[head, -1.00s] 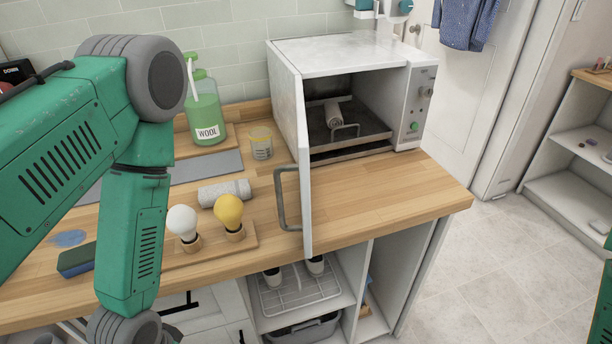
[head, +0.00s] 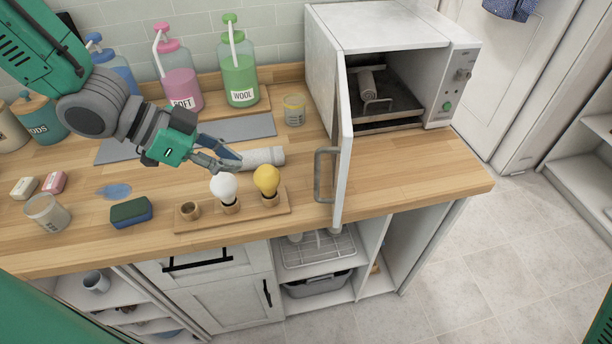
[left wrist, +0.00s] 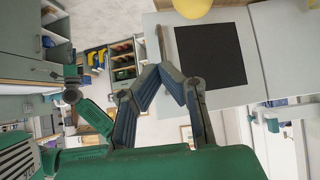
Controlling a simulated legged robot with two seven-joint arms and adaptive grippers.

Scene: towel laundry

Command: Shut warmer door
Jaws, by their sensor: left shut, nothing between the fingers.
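The white warmer (head: 385,27) stands at the back right of the counter. Its door (head: 343,150) is open, swung out from the left front edge toward me. A grey bar handle (head: 319,176) is on the door's left-facing side. Inside, a rolled towel (head: 367,82) lies on a dark tray (head: 402,101). My left gripper (head: 234,161) is shut and empty, over the counter left of the door and apart from the handle. Its fingertips are close to a grey-white roll (head: 262,157); I cannot tell if they touch. The closed fingers also show in the left wrist view (left wrist: 170,72). My right gripper is out of view.
A small jar (head: 294,110) stands left of the warmer. Bottles stand behind. The counter right of the door is clear.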

